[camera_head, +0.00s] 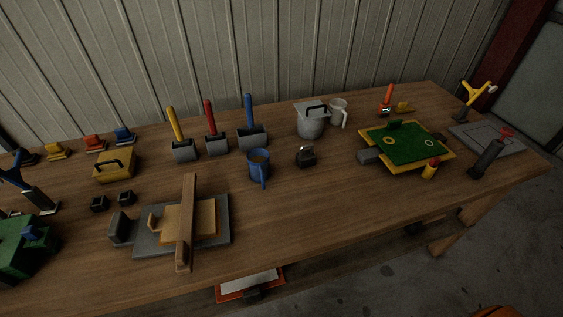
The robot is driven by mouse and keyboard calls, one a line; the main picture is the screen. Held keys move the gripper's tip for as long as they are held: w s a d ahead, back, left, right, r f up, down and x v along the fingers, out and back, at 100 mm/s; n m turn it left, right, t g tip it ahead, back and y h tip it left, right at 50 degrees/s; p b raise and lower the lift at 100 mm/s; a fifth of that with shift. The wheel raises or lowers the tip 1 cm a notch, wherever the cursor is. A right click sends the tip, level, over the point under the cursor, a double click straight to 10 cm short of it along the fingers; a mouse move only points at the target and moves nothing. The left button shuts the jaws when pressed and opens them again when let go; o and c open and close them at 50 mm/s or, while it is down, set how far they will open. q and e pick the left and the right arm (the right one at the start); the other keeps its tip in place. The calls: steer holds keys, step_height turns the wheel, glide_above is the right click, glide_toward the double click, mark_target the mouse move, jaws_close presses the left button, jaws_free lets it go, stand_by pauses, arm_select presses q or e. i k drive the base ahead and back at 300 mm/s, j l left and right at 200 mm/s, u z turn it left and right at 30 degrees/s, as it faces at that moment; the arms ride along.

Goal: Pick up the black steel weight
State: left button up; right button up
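A small dark block with a raised top (305,157) stands on the wooden table, right of the blue mug. Two small black cubes (99,203) (126,198) sit side by side at the left, in front of the yellow box with a handle. I cannot tell for certain which of these is the black steel weight. All stand clear of other things on the tabletop. Neither of my grippers shows in the head view.
A blue mug (259,166) and a lidded grey pot (311,121) stand mid-table. A wooden bar (187,222) lies across a block on a grey plate at front left. A green board (404,144) lies at right. Several coloured-handled scrapers stand behind. Bare wood shows at front centre.

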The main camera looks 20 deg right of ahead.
mark_target(305, 158)
steer(key=l, duration=0.9)
steer(key=i+l, duration=0.1)
steer(key=l, duration=0.85)
